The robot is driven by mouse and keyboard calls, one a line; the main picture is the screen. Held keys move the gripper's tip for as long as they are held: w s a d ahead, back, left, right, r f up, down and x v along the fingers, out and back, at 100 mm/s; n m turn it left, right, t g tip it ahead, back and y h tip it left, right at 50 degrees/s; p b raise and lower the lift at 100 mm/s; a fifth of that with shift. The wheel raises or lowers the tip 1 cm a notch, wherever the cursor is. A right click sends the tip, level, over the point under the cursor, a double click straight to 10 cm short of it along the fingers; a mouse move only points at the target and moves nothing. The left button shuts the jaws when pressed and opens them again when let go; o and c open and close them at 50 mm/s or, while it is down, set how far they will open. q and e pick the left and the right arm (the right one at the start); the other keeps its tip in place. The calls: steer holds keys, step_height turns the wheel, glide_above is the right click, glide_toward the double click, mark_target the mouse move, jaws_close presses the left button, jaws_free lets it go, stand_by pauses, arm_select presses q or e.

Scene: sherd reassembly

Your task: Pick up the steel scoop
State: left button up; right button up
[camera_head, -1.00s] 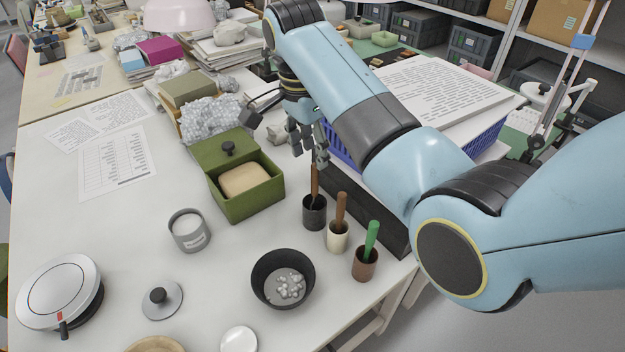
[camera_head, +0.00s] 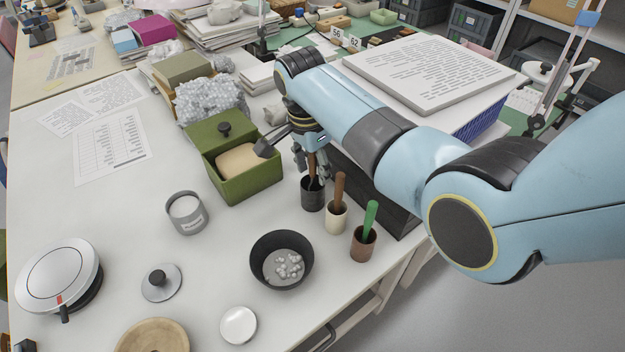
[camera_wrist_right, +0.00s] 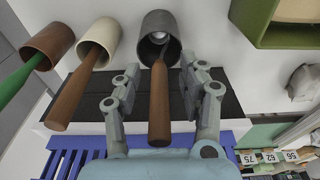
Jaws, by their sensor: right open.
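The steel scoop stands handle up in a dark grey cup (camera_head: 313,196); its brown wooden handle (camera_head: 311,165) rises out of the cup. In the right wrist view the scoop's handle (camera_wrist_right: 159,105) points toward me, and its metal end sits inside the dark cup (camera_wrist_right: 157,24). My right gripper (camera_head: 314,172) is open just above the cup. In the right wrist view its fingers (camera_wrist_right: 160,72) are on both sides of the handle, with gaps visible. My left gripper is not in view.
A cream cup (camera_head: 337,218) with a brown handle and a brown cup (camera_head: 362,246) with a green handle stand close by. A green box (camera_head: 245,185) is left of the scoop's cup. A black bowl (camera_head: 281,262) stands in front. A dark box edge (camera_head: 375,190) lies behind.

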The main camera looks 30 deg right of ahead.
steer(key=shift+c, duration=0.2)
jaws_close()
steer(key=shift+r, duration=0.1)
steer(key=shift+r, duration=0.1)
step_height(320, 180, up, 10)
steer(key=shift+f+p, duration=0.1)
steer(key=shift+p, duration=0.2)
